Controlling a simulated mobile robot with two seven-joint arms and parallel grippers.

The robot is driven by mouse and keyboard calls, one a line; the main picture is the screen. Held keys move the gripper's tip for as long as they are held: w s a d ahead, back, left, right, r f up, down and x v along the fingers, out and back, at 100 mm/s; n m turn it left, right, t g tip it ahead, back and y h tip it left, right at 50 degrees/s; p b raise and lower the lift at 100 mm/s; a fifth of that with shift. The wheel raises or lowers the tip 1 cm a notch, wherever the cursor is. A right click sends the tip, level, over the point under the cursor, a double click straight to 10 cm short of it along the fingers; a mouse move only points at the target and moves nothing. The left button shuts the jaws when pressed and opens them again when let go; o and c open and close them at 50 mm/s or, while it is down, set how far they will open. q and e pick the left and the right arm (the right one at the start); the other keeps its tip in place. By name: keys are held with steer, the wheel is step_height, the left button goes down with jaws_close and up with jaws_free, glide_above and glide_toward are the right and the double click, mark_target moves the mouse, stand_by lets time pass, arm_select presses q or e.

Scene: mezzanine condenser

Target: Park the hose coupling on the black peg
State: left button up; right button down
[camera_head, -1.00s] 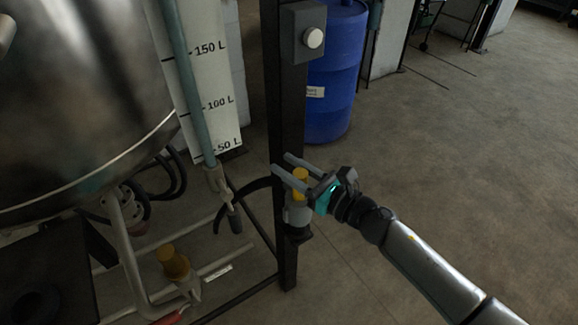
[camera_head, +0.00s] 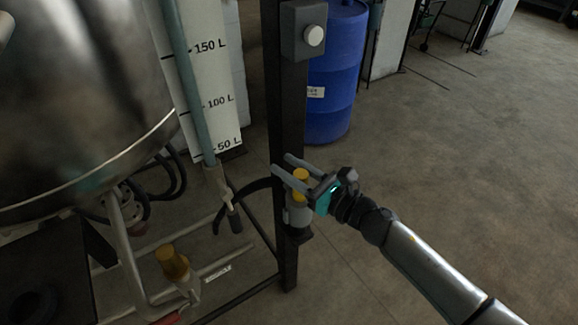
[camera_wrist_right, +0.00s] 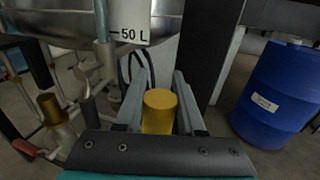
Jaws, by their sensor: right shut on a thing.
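The hose coupling, with a yellow top and grey body (camera_head: 297,215), stands upright beside the dark post. My right gripper (camera_head: 288,171) is shut on its yellow upper part, coming from the right. In the right wrist view the yellow top (camera_wrist_right: 160,110) sits between the two grey fingers (camera_wrist_right: 160,92). A dark bracket-like piece (camera_head: 301,236) shows just under the coupling at the post; I cannot tell whether this is the black peg or whether the coupling rests on it. My left gripper is not in view.
The dark post (camera_head: 288,110) carries a grey box with a white button (camera_head: 314,36). A steel tank (camera_head: 75,100) and a sight tube with a litre scale (camera_head: 212,100) stand left. A second yellow-topped fitting (camera_head: 172,262) is low left. A blue drum (camera_head: 335,80) stands behind; the floor at right is clear.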

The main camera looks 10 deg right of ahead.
mark_target(290, 190)
steer(key=shift+f+b, duration=2.2)
steer(key=c, duration=0.6)
jaws_free()
steer(key=shift+o, duration=0.8)
steer(key=shift+f, duration=0.15)
steer(key=shift+s+d, duration=0.1)
steer(key=shift+s, duration=0.1)
steer(key=v, duration=1.4)
steer(key=shift+s+d, duration=0.25)
steer(key=shift+s, duration=0.05)
